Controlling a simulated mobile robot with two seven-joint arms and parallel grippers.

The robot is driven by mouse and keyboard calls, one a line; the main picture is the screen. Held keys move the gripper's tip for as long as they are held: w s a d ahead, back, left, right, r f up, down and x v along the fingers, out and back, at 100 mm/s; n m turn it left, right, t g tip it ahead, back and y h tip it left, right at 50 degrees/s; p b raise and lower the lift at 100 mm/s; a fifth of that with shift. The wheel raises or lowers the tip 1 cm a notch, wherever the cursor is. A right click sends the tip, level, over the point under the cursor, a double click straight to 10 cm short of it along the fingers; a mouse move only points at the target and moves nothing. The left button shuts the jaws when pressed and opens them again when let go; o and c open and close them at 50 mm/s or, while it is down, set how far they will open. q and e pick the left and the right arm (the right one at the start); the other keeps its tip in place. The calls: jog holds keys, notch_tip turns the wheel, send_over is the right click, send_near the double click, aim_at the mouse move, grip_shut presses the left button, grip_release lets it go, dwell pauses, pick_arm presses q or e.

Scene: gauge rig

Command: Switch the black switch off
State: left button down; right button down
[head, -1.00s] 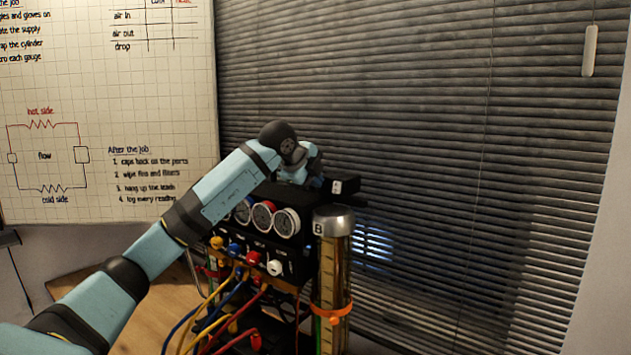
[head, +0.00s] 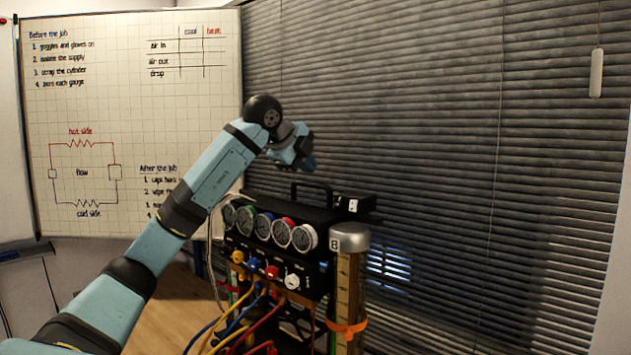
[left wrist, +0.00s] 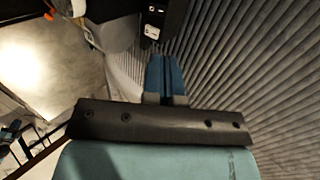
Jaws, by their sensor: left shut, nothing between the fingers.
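A black box with a small white-marked face (head: 353,205), which looks like the black switch, sits on the top right of the gauge rig (head: 290,216). Its on or off position is too small to tell. It also shows at the top of the left wrist view (left wrist: 152,30), just beyond the fingertips. My left gripper (head: 306,163) is above the rig, up and left of this box and apart from it. Its blue fingers (left wrist: 166,75) are shut and empty. My right gripper is not in view.
Several round gauges (head: 284,233) line the rig's front, with coloured leads (head: 240,310) below. A black handle (head: 312,187) rises from its top. Blinds (head: 440,130) hang behind, and a whiteboard (head: 100,110) stands left.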

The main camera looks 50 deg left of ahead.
pick_arm(q)
jog(key=shift+s+d+r, duration=0.2)
jog(key=shift+s+r, duration=0.05)
jog(key=shift+r, duration=0.1)
jog(key=shift+a+f, duration=0.1)
